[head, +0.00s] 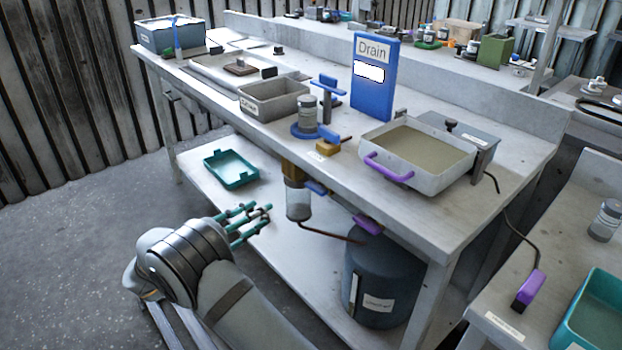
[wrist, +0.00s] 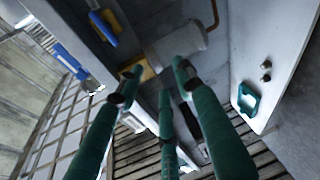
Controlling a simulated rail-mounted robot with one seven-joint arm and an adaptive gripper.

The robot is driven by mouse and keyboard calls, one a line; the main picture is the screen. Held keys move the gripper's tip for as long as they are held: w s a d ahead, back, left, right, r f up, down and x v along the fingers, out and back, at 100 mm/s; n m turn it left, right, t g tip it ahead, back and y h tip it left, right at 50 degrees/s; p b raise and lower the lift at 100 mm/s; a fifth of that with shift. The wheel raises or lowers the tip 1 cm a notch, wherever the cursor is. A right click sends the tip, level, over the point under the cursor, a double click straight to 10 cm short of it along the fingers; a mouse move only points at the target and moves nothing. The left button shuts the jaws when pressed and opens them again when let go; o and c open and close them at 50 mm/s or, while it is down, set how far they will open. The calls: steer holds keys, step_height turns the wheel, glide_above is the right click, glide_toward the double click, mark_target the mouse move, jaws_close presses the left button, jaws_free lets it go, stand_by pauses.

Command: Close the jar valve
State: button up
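The clear jar (head: 298,203) hangs under the front edge of the bench, below a brass fitting (head: 291,170). A blue valve lever (head: 316,187) sticks out to the right at the jar's top. The jar also shows in the wrist view (wrist: 178,45), with a blue handle (wrist: 103,27) by yellow parts left of it; I cannot tell for sure that this is the same lever. My gripper (head: 250,218), with teal fingers, is left of the jar and apart from it. In the wrist view my gripper (wrist: 153,76) has its fingers spread, with nothing held.
A dark drum (head: 382,285) stands on the lower shelf, joined to the jar by a copper pipe (head: 325,232). A teal tray (head: 231,169) lies on that shelf. Above are a blue Drain sign (head: 374,95) and a tray with a purple handle (head: 388,167). The floor at left is clear.

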step_height(320, 180, up, 3)
steer(key=d+m+h, duration=0.2)
steer(key=m+g+h, duration=0.1)
steer(key=m+h, duration=0.1)
steer(key=m, duration=0.1)
glide_toward(312, 188)
steer(key=b+x, duration=0.1)
steer(key=x, duration=0.8)
steer(key=shift+w+d, duration=0.1)
steer(key=shift+d, duration=0.1)
steer(key=shift+c, duration=0.4)
steer(key=c, duration=0.7)
jaws_close()
